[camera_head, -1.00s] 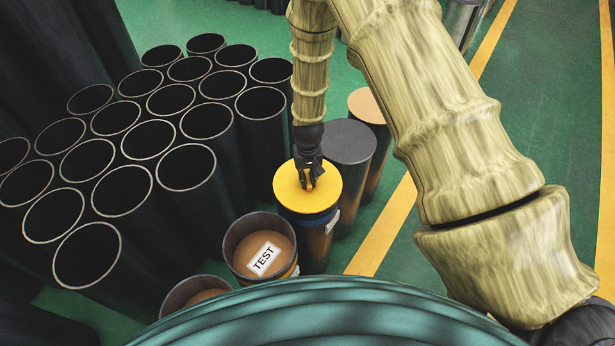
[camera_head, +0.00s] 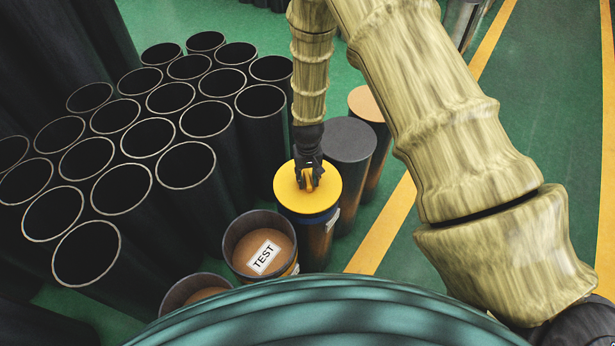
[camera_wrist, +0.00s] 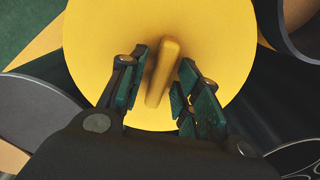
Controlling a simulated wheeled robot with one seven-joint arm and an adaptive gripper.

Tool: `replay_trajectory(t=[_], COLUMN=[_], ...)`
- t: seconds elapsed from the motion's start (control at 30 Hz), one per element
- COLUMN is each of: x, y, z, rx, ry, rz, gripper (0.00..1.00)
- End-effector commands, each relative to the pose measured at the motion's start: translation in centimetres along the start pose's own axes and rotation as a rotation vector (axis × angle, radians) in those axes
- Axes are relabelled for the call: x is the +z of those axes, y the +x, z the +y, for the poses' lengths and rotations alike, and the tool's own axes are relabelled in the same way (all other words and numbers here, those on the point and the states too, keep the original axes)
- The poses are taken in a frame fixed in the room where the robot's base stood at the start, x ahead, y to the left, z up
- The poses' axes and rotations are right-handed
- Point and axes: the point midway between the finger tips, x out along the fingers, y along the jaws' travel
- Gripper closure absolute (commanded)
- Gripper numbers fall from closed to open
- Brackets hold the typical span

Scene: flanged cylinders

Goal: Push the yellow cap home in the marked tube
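The yellow cap (camera_head: 322,190) is a flat disc on top of a dark tube (camera_head: 314,240) with a blue band and a white label on its side. In the wrist view the cap (camera_wrist: 225,45) has a raised yellow bar handle (camera_wrist: 163,70). My gripper (camera_head: 309,183) is over the cap. Its fingers stand on either side of the handle, with a gap on both sides, so it is open. How deep the cap sits in the tube cannot be told. Left of it, a tube (camera_head: 230,243) holds a brown surface with a white TEST label (camera_head: 263,257).
Several open black tubes (camera_head: 185,190) stand close together at the left. A grey-topped cylinder (camera_head: 348,142) and a tan-topped one (camera_head: 366,104) stand just behind the capped tube. Another brown-filled tube (camera_head: 172,305) is at the front. Green floor (camera_head: 400,245) is free at the right.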

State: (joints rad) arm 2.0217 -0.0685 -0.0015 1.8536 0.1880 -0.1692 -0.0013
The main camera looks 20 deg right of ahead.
Motion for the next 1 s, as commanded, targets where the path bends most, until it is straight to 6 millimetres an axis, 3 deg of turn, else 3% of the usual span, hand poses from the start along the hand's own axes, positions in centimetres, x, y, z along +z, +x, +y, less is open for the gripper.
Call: replay_trajectory(t=[0.37, 1.0], x=[0.0, 0.0], y=[-0.1, -2.9], z=[0.0, 0.0], rx=[0.000, 0.000], ry=[0.000, 0.000], rz=[0.000, 0.000], gripper=[0.59, 0.59])
